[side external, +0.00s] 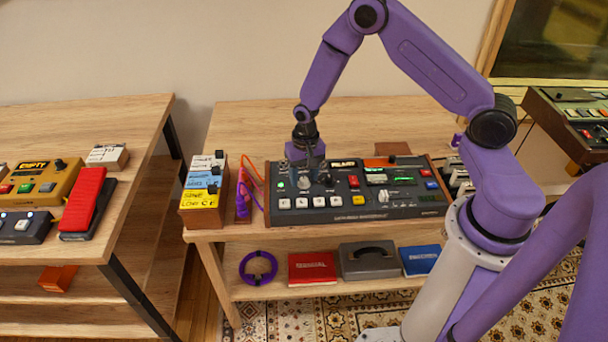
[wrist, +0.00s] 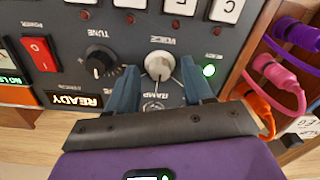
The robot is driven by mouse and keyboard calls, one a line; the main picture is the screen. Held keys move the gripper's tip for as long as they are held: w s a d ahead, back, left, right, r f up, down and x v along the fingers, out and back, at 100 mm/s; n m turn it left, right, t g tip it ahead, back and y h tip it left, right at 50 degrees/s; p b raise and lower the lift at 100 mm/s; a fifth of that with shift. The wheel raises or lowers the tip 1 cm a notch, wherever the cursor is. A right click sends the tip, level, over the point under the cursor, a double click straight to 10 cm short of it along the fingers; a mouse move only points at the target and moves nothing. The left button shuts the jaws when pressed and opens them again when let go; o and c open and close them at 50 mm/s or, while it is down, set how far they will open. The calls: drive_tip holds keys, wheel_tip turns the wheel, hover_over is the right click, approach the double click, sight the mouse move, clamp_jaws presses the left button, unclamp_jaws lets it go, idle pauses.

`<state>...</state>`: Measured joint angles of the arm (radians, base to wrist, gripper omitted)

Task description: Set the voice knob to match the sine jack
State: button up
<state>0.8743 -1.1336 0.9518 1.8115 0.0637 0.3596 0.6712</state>
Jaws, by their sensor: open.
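The voice knob (wrist: 158,65) is a pale round knob on the dark console (side external: 345,213), under a label reading upside down as VOICE. A RAMP label is on the gripper side of it; its pointer direction is hard to tell. My gripper (wrist: 160,76) is open, with one blue finger on each side of the knob; contact is not clear. In the side view my gripper (side external: 307,172) is low over the console's left part. Pink (wrist: 276,72), purple (wrist: 300,33) and orange (wrist: 258,108) plugs sit in a strip beside the console. I cannot read which jack is sine.
The black tune knob (wrist: 100,62) and a red switch (wrist: 38,58) are left of the voice knob in the wrist view. A green light (wrist: 209,71) glows right of it. A wooden box with coloured labels (side external: 203,190) stands left of the console.

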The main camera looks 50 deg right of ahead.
drive_tip(key=shift+f, duration=0.15)
clamp_jaws()
drive_tip(key=shift+n, duration=0.3)
drive_tip(key=n, duration=0.3)
drive_tip(key=shift+n, duration=0.3)
drive_tip(key=shift+w+n, duration=0.1)
drive_tip(key=shift+n, duration=2.2)
